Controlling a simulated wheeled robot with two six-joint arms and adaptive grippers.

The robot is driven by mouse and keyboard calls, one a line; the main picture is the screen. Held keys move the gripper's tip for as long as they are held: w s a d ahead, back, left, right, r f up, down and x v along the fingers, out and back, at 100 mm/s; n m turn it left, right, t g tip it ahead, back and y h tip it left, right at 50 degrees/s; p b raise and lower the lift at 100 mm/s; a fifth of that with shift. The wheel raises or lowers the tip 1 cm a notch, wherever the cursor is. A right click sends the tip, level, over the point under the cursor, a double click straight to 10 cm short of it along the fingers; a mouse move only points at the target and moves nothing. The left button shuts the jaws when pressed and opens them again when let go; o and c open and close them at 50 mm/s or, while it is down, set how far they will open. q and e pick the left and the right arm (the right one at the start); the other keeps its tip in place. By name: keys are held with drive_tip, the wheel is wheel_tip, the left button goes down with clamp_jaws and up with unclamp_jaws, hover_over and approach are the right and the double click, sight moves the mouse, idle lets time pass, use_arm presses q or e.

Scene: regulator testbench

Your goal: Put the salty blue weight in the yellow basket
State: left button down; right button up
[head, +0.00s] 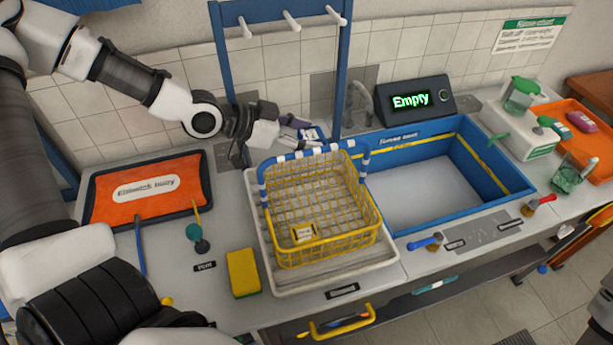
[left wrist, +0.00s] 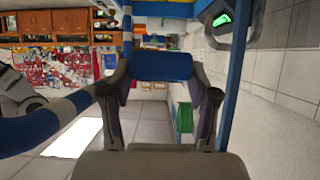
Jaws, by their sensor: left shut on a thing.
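The yellow wire basket (head: 318,203) stands on a white tray in the middle of the counter, with a blue-and-white striped handle along its back. A small pale label tag is on its near side. My left gripper (head: 303,130) is behind and above the back rim of the basket. It is shut on a blue block, the blue weight (left wrist: 161,67), which shows between the two fingers in the left wrist view. In the head view the weight is mostly hidden by the fingers. The striped handle (left wrist: 38,126) is close at the left in the wrist view.
A blue-rimmed sink (head: 420,183) lies right of the basket, with a display (head: 414,100) reading "Empty" behind it. An orange tray (head: 120,205) is at the left. A yellow sponge (head: 243,273) lies in front. A blue rack (head: 343,70) rises behind the gripper.

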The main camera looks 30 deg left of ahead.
use_arm(q)
drive_tip(key=f, duration=1.1)
drive_tip(key=shift+w+a+b, duration=0.2)
drive_tip(key=shift+b, duration=0.1)
drive_tip(key=shift+w+a+f, duration=0.1)
drive_tip(key=shift+w+f, duration=0.15)
drive_tip(key=shift+s+f, duration=0.1)
drive_tip(key=shift+s, duration=0.1)
drive_tip(key=shift+w+f+b, duration=0.1)
drive_tip(key=shift+f+b, duration=0.4)
drive_tip(key=c, duration=0.6)
unclamp_jaws()
drive_tip(key=shift+r, duration=0.1)
use_arm(e)
drive_tip(key=shift+w+a+f, duration=0.1)
drive_tip(key=shift+w+f, duration=0.15)
drive_tip(key=shift+f, duration=0.5)
